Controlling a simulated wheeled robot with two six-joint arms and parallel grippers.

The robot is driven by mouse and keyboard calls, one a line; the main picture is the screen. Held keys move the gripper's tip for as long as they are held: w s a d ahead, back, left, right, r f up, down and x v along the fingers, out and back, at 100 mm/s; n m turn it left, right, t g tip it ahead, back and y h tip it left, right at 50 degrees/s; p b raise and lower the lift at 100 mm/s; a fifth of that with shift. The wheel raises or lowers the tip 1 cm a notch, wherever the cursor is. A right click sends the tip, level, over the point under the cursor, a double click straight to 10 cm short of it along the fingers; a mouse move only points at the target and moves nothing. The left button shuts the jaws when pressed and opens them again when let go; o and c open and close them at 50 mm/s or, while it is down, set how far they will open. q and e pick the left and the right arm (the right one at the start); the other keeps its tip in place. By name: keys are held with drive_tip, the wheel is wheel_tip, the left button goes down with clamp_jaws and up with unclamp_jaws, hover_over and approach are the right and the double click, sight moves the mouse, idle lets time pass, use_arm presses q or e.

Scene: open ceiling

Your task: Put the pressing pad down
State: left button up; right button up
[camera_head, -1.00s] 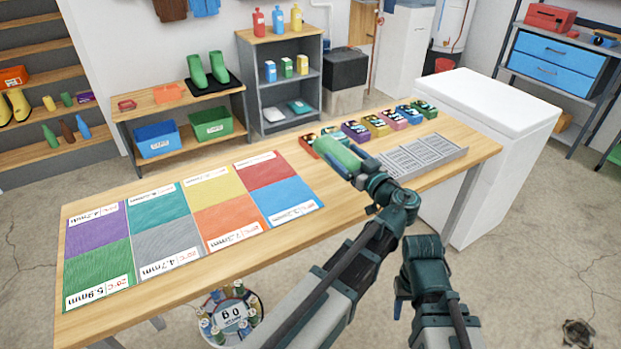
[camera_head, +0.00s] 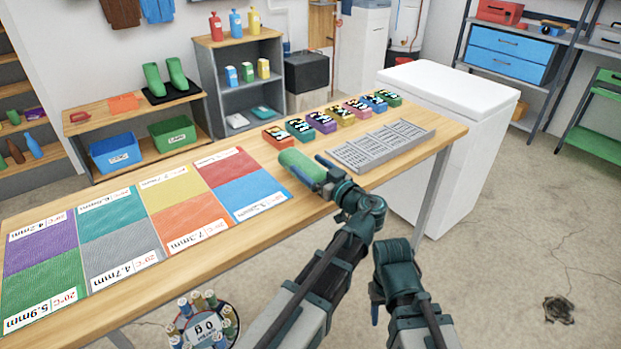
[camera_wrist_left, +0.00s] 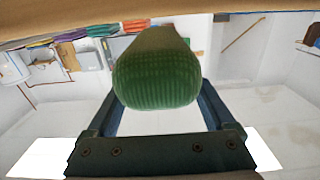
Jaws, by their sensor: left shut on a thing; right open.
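The pressing pad is a green, rounded, ribbed block (camera_head: 301,166). It is in my left gripper (camera_head: 326,172), over or on the wooden table between the blue sheet and the grey tray. In the left wrist view the pad (camera_wrist_left: 157,78) sits between the two fingers, with the table edge (camera_wrist_left: 60,22) close by. I cannot tell whether the pad touches the table. My right gripper (camera_head: 376,300) hangs low in front of the table, apart from it and empty; its fingers are partly hidden by the arm.
The wooden table (camera_head: 240,230) bears coloured sheets (camera_head: 118,232) at left, a grey slotted tray (camera_head: 380,146) at right and a row of small coloured boxes (camera_head: 322,122) behind. A white chest (camera_head: 450,95) stands right of the table. A round container (camera_head: 206,325) stands below the front edge.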

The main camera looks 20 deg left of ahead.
use_arm(q)
drive_tip(key=shift+f+b, duration=0.45)
drive_tip(key=shift+f, duration=0.45)
drive_tip(key=shift+f, duration=0.15)
drive_tip(key=o, duration=1.4)
drive_tip(key=shift+o, duration=0.2)
